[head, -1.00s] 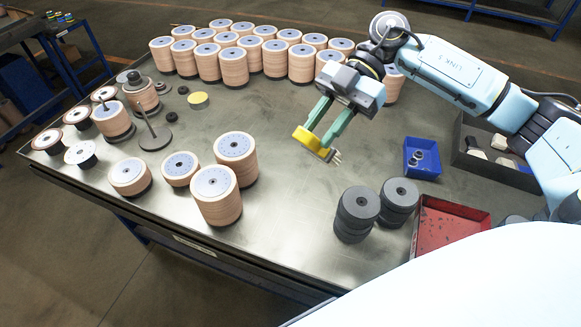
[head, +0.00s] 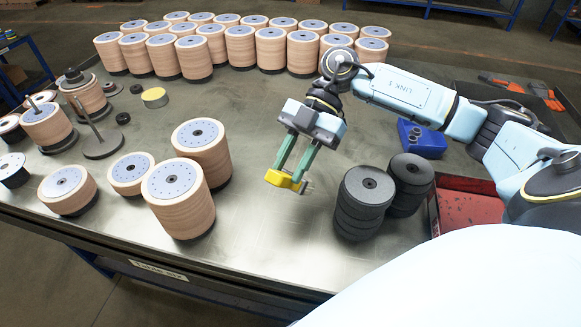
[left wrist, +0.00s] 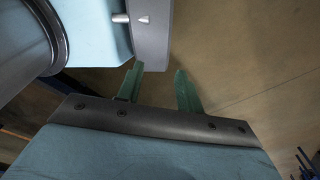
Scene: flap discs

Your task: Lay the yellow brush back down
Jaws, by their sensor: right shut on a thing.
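The yellow brush (head: 281,180) is held between the green fingers of my right gripper (head: 288,172). The gripper is shut on it and points down toward the table. The brush is over bare table, between the wooden-sided disc stacks on the left and the dark disc stacks on the right. I cannot tell whether it touches the table top. My left gripper is outside the head view. In the left wrist view my left gripper (left wrist: 158,88) has its two green fingers apart with nothing between them, above the floor.
Dark disc stacks (head: 362,205) stand close to the right of the brush. A tall wooden-sided stack (head: 180,205) stands to its left. A red tray (head: 470,208) and a blue bin (head: 421,140) are farther right. Bare table (head: 265,235) lies in front of the brush.

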